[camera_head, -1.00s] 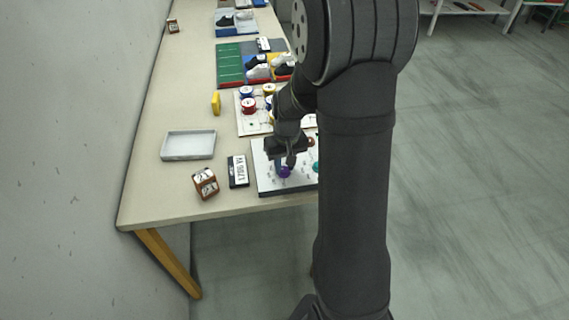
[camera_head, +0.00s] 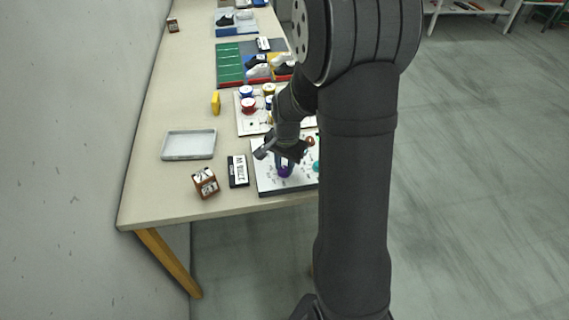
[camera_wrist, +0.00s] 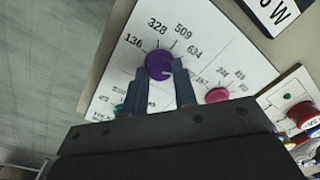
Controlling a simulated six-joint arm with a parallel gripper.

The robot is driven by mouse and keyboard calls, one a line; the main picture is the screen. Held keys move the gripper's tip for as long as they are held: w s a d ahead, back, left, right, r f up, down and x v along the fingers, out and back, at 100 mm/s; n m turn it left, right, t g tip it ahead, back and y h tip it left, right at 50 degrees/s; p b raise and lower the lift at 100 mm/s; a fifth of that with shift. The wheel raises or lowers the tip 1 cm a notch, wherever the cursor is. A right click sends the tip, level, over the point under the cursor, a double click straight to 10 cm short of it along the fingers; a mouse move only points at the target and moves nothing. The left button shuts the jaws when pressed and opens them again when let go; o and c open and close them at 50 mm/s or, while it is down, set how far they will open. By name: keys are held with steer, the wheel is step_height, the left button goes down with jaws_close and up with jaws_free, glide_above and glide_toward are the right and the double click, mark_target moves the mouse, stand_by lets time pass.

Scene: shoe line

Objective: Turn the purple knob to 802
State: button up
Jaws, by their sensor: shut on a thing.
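The purple knob (camera_wrist: 158,65) sits on a white dial panel (camera_head: 264,183), between the two fingers of my gripper (camera_wrist: 161,78), which is shut on it. A short pale mark on the knob face points to the lower right in the wrist view. Printed around the knob I read 136, 328, 509 and 634; a further number to the right is partly legible. The label 802 is not visible; the lower side of the dial is hidden behind my gripper. In the head view the purple knob (camera_head: 285,171) shows below my gripper (camera_head: 283,160).
A pink knob (camera_wrist: 218,95) and a teal knob (camera_wrist: 119,108) are on the same panel. A black-and-white label block (camera_head: 238,171), a brown box (camera_head: 205,182) and a grey tray (camera_head: 188,145) stand left of it. A board with spools (camera_head: 243,119) lies behind.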

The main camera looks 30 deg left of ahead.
steer(key=shift+m, duration=1)
steer(key=o, duration=1)
step_height(320, 180, up, 18)
steer(key=shift+d+f, duration=0.25)
steer(key=shift+d, duration=0.15)
steer(key=shift+f, duration=0.1)
